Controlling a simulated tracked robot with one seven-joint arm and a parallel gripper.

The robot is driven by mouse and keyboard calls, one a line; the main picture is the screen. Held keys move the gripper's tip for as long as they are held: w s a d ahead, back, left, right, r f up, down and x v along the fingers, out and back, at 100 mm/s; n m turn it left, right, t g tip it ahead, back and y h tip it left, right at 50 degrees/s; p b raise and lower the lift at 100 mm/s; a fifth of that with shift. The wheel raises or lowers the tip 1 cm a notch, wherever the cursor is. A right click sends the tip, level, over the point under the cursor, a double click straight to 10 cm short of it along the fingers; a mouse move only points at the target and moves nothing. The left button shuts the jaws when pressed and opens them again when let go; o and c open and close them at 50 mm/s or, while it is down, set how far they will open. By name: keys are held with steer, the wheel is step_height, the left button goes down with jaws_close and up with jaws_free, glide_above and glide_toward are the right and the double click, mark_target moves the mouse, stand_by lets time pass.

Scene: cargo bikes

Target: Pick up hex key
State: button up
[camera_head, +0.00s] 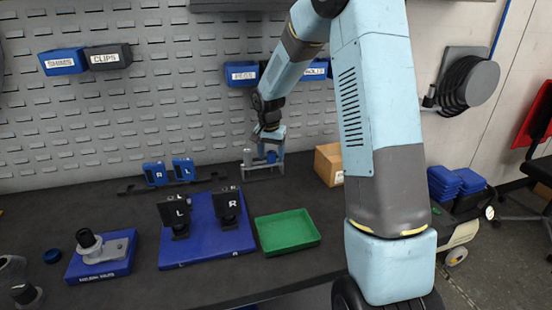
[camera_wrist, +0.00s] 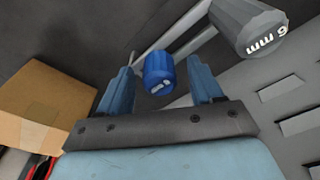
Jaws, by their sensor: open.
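Two hex keys stand side by side in a small grey rack (camera_head: 263,174) at the back of the bench. One has a blue handle (camera_wrist: 159,72) with a white mark that I cannot read fully. The other has a grey handle (camera_wrist: 250,24) marked "6 mm". The grey handle also shows in the head view (camera_head: 247,156). My gripper (camera_wrist: 163,85) is open, with the blue handle between its two fingers in the wrist view. I cannot tell how deep the handle sits between them. In the head view my gripper (camera_head: 269,142) points down over the rack.
A cardboard box (camera_head: 329,164) stands right of the rack. A green tray (camera_head: 287,231) and a blue board with L and R stands (camera_head: 207,235) lie nearer. The slotted wall panel (camera_head: 160,100) rises close behind, with labelled bins on it. Bare bench lies between rack and tray.

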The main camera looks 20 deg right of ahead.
steer(key=c, duration=1.1)
steer(key=shift+r, duration=0.15)
